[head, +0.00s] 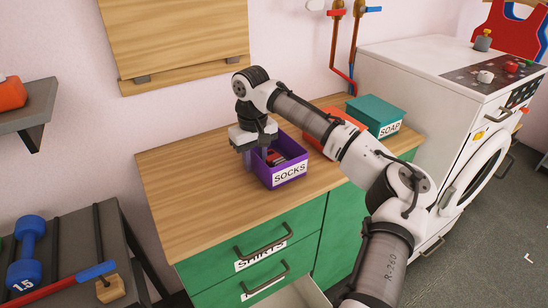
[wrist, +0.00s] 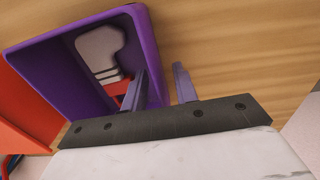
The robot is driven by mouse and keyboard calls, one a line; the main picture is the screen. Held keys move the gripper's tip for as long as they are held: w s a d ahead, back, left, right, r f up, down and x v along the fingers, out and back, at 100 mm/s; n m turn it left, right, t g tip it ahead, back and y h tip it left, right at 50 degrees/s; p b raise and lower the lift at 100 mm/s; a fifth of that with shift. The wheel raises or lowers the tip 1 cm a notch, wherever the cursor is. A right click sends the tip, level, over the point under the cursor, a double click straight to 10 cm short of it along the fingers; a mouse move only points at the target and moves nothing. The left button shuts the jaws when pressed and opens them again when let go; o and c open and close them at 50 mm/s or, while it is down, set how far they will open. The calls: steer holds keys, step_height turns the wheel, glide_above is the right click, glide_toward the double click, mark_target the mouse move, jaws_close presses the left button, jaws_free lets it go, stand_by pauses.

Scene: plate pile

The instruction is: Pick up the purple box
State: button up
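The purple box (head: 285,174), labelled SOCKS, stands upright on the wooden counter. It also shows in the wrist view (wrist: 40,55), with a grey and white sock-like item and something red inside. My gripper (head: 254,158) is at the box's left side, pointing down. In the wrist view my gripper (wrist: 160,88) has its two fingers apart, one inside the box and one outside, with the box wall between them. Wood shows between the wall and the outer finger, so the wall is not clamped. The fingertips' exact depth is hard to tell.
An orange-red box (head: 318,143) stands close to the right of the purple box, partly behind my arm. A teal SOAP box (head: 378,112) is beyond it. A white washing machine (head: 400,62) stands at right. The counter (head: 185,190) is clear at left.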

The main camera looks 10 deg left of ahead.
steer(key=shift+f, duration=0.35)
steer(key=shift+c, duration=0.4)
jaws_close()
steer(key=shift+r, duration=0.1)
